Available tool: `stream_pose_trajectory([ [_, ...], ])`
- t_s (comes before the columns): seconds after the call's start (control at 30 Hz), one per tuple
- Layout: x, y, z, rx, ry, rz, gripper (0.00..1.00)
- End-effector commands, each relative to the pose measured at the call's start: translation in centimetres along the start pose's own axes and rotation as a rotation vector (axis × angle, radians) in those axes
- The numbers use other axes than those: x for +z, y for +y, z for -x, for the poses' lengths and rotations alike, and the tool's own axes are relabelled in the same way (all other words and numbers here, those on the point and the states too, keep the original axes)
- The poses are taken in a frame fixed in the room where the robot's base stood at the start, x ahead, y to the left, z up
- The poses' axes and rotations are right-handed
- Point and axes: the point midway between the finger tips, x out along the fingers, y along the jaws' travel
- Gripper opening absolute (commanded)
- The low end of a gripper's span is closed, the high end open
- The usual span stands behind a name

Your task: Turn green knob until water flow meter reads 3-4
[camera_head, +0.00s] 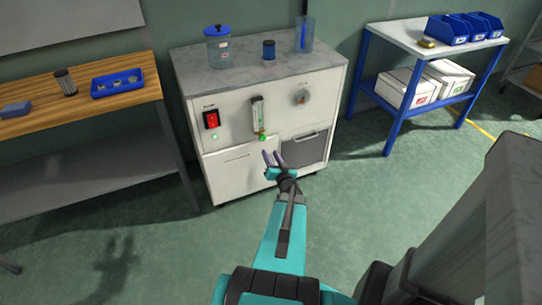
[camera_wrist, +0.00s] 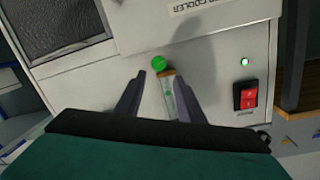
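The green knob (camera_head: 262,138) sits at the foot of the water flow meter (camera_head: 258,115) on the front of the white cabinet (camera_head: 231,138). In the wrist view the picture is turned, and the green knob (camera_wrist: 159,63) shows just above the flow meter (camera_wrist: 169,95). The meter's reading is too small to make out. My gripper (camera_head: 268,157) is in front of the cabinet, just below the knob in the head view. In the wrist view its two fingers (camera_wrist: 150,88) are spread apart with nothing between them, on either side of the meter's line of sight, apart from the knob.
A red switch (camera_head: 211,119) with a lit green lamp (camera_head: 215,136) is left of the meter, and a round gauge (camera_head: 303,97) is right of it. Jars stand on the cabinet top (camera_head: 258,72). A wooden bench (camera_head: 45,111) and a blue shelf unit (camera_head: 400,38) flank the cabinet.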

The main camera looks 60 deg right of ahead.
Motion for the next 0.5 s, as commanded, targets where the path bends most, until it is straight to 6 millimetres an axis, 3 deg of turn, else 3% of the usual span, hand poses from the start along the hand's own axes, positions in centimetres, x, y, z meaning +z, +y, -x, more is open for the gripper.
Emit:
stream_pose_trajectory([
  [0.27, 3.1, -2.0, -0.8, 0.043, -0.068, 0.026, 0.35],
  [0.5, 8.9, -5.5, -1.1, 0.118, -0.209, 0.083, 0.35],
])
